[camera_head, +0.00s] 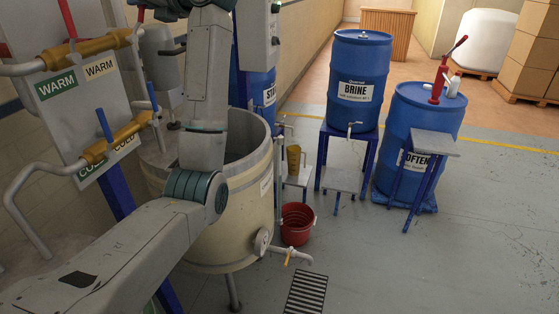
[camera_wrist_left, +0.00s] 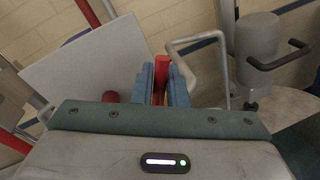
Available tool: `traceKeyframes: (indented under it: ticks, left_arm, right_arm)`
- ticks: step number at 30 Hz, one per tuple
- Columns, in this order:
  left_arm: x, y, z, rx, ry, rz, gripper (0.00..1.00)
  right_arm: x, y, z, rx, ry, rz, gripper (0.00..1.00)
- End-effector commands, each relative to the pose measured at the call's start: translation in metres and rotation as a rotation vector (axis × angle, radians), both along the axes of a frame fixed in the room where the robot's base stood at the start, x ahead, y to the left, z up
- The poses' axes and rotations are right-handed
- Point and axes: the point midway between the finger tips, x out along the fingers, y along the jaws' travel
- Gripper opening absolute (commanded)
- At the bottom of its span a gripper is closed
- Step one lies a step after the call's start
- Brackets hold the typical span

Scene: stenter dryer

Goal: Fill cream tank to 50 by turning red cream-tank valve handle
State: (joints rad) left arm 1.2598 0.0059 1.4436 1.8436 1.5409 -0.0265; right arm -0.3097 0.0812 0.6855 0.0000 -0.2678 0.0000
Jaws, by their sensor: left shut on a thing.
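My left gripper (camera_wrist_left: 162,72) is shut on a red handle (camera_wrist_left: 160,68), which stands upright between its two blue fingers in the left wrist view. A yellow part shows just behind the fingers. In the head view my left arm reaches up to the top edge, where the gripper (camera_head: 142,6) is only partly in view. My right gripper is not in view.
A red bucket (camera_head: 297,224) stands by the tank's tap (camera_head: 290,254). Blue BRINE (camera_head: 358,80) and softener (camera_head: 420,130) drums stand right. The floor at front right is clear.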

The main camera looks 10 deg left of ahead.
Motion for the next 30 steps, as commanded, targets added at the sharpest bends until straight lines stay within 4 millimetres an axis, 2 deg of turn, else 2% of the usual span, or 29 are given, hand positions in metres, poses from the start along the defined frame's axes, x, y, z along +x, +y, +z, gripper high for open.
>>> traceKeyframes:
  ticks: [1, 3, 14, 19, 23, 30]
  left_arm:
    - [-0.004, 0.0, -0.005, -0.004, -0.048, 0.0, 0.0]
    - [-0.007, 0.0, -0.002, -0.009, -0.099, 0.001, 0.0]
    - [-0.01, 0.001, 0.001, -0.014, -0.142, 0.001, 0.0]
    - [-0.022, 0.002, -0.002, -0.025, -0.298, 0.0, 0.0]
    - [-0.032, 0.002, 0.001, -0.035, -0.428, 0.001, 0.0]
    - [-0.036, 0.003, 0.007, -0.041, -0.488, 0.001, 0.0]
  right_arm:
    - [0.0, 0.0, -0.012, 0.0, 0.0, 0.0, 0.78]
    - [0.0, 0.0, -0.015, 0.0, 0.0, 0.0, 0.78]
    - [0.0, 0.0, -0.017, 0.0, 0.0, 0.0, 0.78]
    - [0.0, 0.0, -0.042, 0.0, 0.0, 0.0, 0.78]
    - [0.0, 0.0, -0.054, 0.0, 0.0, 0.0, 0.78]
    - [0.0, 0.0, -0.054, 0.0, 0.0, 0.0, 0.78]
